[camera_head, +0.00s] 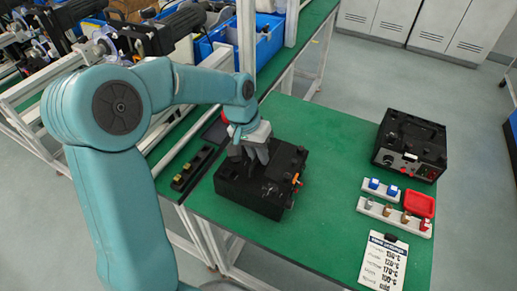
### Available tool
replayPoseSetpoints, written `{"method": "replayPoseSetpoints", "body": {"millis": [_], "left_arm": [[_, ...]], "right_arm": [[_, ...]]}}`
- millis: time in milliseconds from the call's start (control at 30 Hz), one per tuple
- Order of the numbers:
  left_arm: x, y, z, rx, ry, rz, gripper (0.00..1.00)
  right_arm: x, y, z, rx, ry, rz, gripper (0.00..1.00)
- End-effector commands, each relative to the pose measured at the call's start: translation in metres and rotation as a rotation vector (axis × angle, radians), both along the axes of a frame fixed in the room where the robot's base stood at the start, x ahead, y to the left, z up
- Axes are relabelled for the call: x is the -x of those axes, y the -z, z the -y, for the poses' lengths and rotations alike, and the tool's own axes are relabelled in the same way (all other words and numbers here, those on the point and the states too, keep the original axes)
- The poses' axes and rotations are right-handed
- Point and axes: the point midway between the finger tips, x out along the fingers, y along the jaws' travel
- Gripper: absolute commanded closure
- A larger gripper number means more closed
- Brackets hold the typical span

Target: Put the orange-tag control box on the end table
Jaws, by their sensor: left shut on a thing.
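A black control box (255,188) with a small orange tag (296,178) on its right side is at the left part of a green-topped table (325,225), which seems to be the end table. My left gripper (258,158) comes down from above and is shut on the box's top. The fingertips are partly hidden against the dark box. I cannot tell whether the box rests on the green top or is just above it. My right gripper is not in view.
Another black control box (410,146) stands at the table's far right. Blue switches (380,188), a strip with small parts (393,216), a red tray (419,204) and a clipboard (384,262) lie along the right side. The table's middle is clear. Blue bins (268,40) stand behind.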

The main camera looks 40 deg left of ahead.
Motion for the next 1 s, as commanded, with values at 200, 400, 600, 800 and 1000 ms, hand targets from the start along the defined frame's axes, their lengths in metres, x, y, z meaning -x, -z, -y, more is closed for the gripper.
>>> {"method": "replayPoseSetpoints", "body": {"millis": [200,400,600,800,1000], "left_arm": [[0.002,0.005,0.004,0.007,0.008,-0.012,0.57],[0.001,0.004,0.003,0.004,0.006,-0.008,0.57],[0.002,-0.009,-0.001,0.003,0.005,-0.003,0.57],[0.007,-0.052,-0.011,0.001,0.004,0.000,0.57],[0.013,-0.093,-0.020,0.001,0.006,-0.002,0.57]], "right_arm": [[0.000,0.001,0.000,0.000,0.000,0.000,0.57],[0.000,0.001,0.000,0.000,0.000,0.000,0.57],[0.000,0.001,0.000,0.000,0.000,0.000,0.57],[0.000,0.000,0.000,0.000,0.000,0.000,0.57],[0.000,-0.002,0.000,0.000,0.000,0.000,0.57]]}}
